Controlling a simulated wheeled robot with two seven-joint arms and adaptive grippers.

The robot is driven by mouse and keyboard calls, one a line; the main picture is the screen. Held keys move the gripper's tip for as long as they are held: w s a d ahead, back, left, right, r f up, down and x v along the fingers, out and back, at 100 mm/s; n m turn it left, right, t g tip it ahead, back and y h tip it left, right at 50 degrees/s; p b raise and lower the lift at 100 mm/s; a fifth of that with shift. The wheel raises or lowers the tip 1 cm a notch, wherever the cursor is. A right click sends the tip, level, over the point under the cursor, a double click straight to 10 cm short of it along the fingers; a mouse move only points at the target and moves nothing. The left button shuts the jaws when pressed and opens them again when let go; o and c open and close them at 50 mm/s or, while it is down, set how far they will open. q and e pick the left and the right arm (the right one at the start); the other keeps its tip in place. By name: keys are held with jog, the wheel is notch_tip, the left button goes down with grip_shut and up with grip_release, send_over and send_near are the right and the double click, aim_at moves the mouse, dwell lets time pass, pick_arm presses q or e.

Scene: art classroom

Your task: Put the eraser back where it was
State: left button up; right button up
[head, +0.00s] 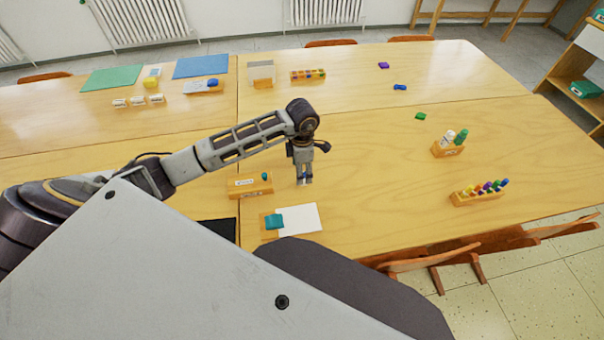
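My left gripper (304,181) points down over the middle of the near table, just right of a wooden block with a white label (240,186). Its fingertips are small here, with blue showing at them; I cannot tell whether they hold anything. No object is clearly recognisable as the eraser. Possible ones are a teal block (274,221) at the left edge of a white sheet (300,219), and small white labelled blocks (137,101) in a row at the far left. My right gripper is not in view.
A wooden holder with white and green bottles (448,149) and a rack of coloured pieces (465,198) stand at the right. Green (420,116), blue (400,87) and purple (383,65) pieces lie further back. The table right of my gripper is clear. Chairs (430,262) stand at the near edge.

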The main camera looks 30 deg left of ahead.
pick_arm(q)
notch_tip(320, 180, up, 9)
jog(key=shift+f, duration=0.2)
jog(key=shift+s+a, duration=0.1)
jog(key=shift+a, duration=0.05)
dwell(0.7)
